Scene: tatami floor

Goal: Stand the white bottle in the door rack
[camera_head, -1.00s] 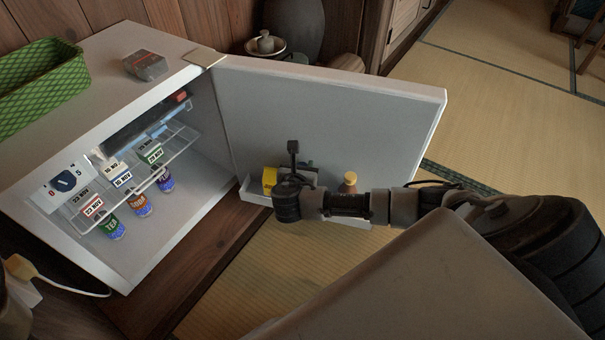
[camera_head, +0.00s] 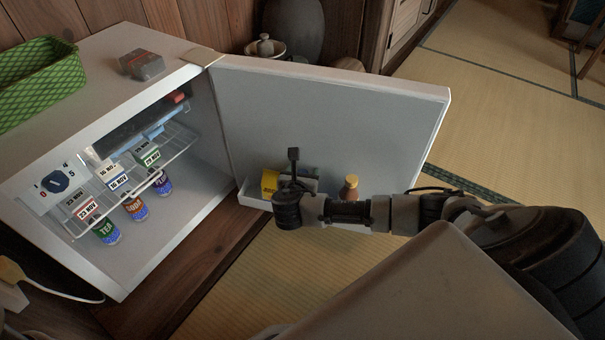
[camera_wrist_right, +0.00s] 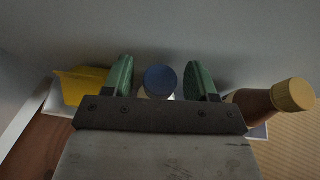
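The white bottle shows in the right wrist view as a round blue cap (camera_wrist_right: 160,80) with a sliver of white under it. It stands between the two green fingers of my right gripper (camera_wrist_right: 160,82), with a visible gap on each side, so the gripper looks open around it. In the head view my right gripper (camera_head: 300,178) is at the door rack (camera_head: 254,198), and the bottle is hidden behind it. The rack is low on the inside of the open fridge door (camera_head: 330,120). Whether the bottle's base rests on the rack floor is hidden. My left gripper is not in view.
In the rack, a yellow box (camera_head: 269,183) is left of the gripper and a brown bottle with a tan cap (camera_head: 349,187) is to its right. A green basket (camera_head: 38,82) sits on the fridge top.

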